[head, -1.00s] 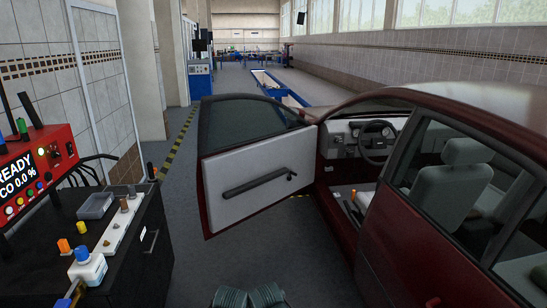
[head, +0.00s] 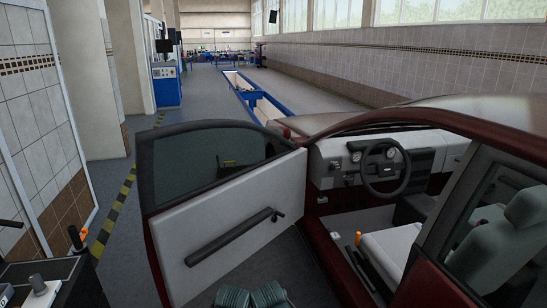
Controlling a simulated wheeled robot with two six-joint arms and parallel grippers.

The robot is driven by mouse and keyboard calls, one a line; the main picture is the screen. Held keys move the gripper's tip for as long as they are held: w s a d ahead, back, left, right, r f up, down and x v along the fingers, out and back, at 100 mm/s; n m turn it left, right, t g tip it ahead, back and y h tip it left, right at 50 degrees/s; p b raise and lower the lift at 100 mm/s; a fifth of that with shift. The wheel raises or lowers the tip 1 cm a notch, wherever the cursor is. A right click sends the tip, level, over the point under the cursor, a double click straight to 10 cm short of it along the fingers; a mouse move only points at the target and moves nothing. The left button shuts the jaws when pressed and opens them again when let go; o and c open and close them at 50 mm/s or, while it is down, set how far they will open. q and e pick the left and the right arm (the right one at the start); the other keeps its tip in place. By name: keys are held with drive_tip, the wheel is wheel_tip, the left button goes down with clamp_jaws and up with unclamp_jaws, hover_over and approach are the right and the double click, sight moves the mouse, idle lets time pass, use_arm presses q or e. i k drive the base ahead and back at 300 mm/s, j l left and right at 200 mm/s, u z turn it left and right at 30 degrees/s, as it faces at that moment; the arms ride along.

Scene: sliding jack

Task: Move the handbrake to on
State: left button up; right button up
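Inside the red car (head: 345,285), through the open front door, a small orange-tipped lever (head: 358,238) stands beside the light front seat (head: 392,246). It looks like the handbrake, but it is small and its exact position is hard to tell. A dark bar-like part (head: 350,259) lies close by it, low by the seat. Neither of my grippers shows in the head view, so nothing is seen touching the lever.
The open car door (head: 230,225) swings out to the left of the door opening. The steering wheel (head: 383,166) is ahead of the seat. A dark cart (head: 40,285) stands at bottom left.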

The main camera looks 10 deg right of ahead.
sight(348, 248)
drive_tip(key=i+z, duration=0.15)
drive_tip(key=i, duration=0.45)
drive_tip(key=i+z, duration=0.15)
drive_tip(key=i, duration=0.5)
drive_tip(key=i+j+z, duration=0.15)
drive_tip(key=i, duration=0.45)
drive_tip(key=i+j+z, duration=0.1)
drive_tip(key=i+z, duration=0.25)
drive_tip(key=i, duration=0.2)
drive_tip(key=z, duration=1.75)
